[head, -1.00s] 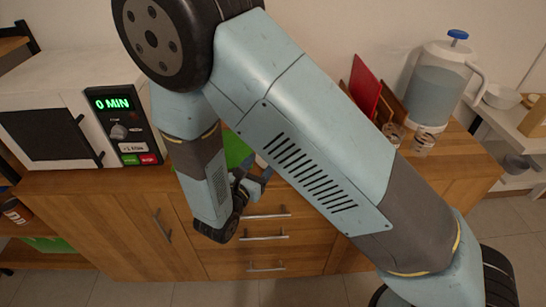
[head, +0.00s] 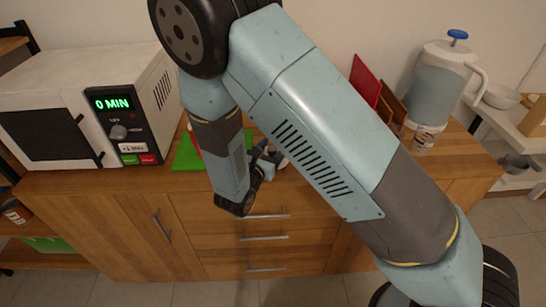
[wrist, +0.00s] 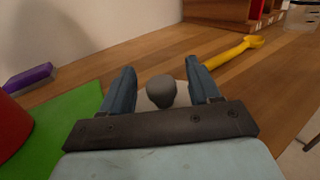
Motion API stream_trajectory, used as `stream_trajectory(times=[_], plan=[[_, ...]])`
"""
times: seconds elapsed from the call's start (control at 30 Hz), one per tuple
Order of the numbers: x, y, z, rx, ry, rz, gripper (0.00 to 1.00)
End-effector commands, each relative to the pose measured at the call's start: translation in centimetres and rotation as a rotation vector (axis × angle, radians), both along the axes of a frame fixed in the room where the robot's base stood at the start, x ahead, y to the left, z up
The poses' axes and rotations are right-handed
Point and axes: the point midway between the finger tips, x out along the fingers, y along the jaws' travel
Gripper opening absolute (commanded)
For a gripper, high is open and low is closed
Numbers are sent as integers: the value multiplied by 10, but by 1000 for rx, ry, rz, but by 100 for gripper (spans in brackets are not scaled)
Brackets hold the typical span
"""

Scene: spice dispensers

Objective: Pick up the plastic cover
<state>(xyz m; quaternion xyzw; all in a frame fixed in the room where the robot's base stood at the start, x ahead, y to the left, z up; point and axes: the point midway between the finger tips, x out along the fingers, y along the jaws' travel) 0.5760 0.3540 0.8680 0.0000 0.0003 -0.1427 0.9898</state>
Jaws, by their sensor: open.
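My gripper (wrist: 159,68) is open, its two blue fingers apart. Between the fingers in the wrist view is a rounded grey knob (wrist: 161,90). A pale surface (wrist: 146,101) shows around and under the knob; it seems to be the plastic cover, mostly hidden by my gripper. I cannot tell whether the fingers touch the knob. In the head view my gripper (head: 268,156) is over the front part of the wooden counter, right of the green board (head: 186,155). A small pale patch (head: 281,161) shows beside it there.
A white microwave (head: 45,125) stands at the left. A water pitcher (head: 440,85), a jar (head: 424,138) and upright boards (head: 365,84) stand at the right. A red object (wrist: 11,122), a purple block (wrist: 29,77) and a yellow utensil (wrist: 234,50) surround my gripper.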

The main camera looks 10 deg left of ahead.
Motion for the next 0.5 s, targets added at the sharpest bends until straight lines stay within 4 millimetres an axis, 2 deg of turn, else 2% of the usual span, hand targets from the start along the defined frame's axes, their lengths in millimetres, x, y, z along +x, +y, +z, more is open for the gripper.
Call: stream_trajectory(times=[0.07, 0.5], plan=[[0, 0, 0, 0, 0, 0, 60], [0, 0, 0, 0, 0, 0, 18]])
